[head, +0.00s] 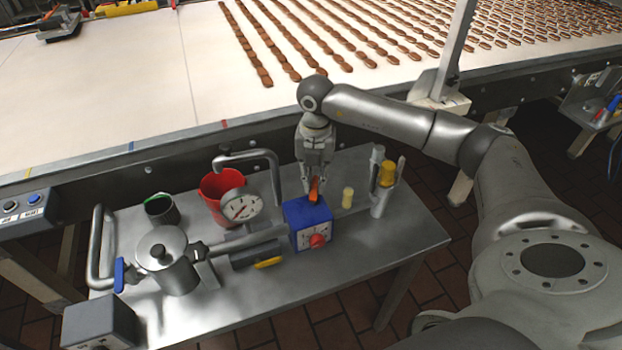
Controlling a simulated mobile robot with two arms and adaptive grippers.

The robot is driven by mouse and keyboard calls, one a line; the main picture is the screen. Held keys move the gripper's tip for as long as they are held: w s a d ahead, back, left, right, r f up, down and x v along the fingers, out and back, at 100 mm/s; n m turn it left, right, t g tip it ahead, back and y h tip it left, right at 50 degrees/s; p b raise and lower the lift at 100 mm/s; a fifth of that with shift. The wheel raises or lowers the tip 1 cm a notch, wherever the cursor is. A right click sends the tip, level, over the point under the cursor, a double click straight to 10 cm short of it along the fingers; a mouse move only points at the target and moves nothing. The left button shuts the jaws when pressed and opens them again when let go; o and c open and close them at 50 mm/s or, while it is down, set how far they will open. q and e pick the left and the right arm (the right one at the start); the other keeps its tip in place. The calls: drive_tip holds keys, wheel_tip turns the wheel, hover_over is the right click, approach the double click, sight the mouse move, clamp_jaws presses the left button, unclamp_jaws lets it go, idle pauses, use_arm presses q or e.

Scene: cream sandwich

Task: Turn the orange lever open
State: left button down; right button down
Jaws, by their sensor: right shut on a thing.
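The orange lever (314,190) stands on top of a blue box (308,217) with a dial face and a red knob (318,241) at its front. My right gripper (315,181) points down from above the blue box and is shut on the orange lever. The fingers hide the lever's upper part. My left gripper is not in view.
On the steel table (400,240) stand a red bucket (221,186), a pressure gauge (241,206), a metal pot (165,259), a dark cup (161,209) and a tool holder (383,194). A small yellow cylinder (347,197) is close right of the box. Behind runs a conveyor (120,100) with rows of biscuits.

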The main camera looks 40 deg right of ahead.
drive_tip(key=shift+s+d+m, duration=0.2)
drive_tip(key=shift+s+m, duration=0.3)
drive_tip(key=shift+m, duration=1.2)
drive_tip(key=shift+s+d+m, duration=0.25)
drive_tip(key=shift+s+m, duration=0.25)
drive_tip(key=shift+m, duration=1.2)
drive_tip(key=shift+s+d+m, duration=0.2)
drive_tip(key=shift+s+m, duration=0.3)
drive_tip(key=shift+m, duration=1.2)
drive_tip(key=c, duration=1.4)
unclamp_jaws()
drive_tip(key=shift+r, duration=0.1)
wheel_tip(320, 180, up, 12)
drive_tip(key=shift+f, duration=0.1)
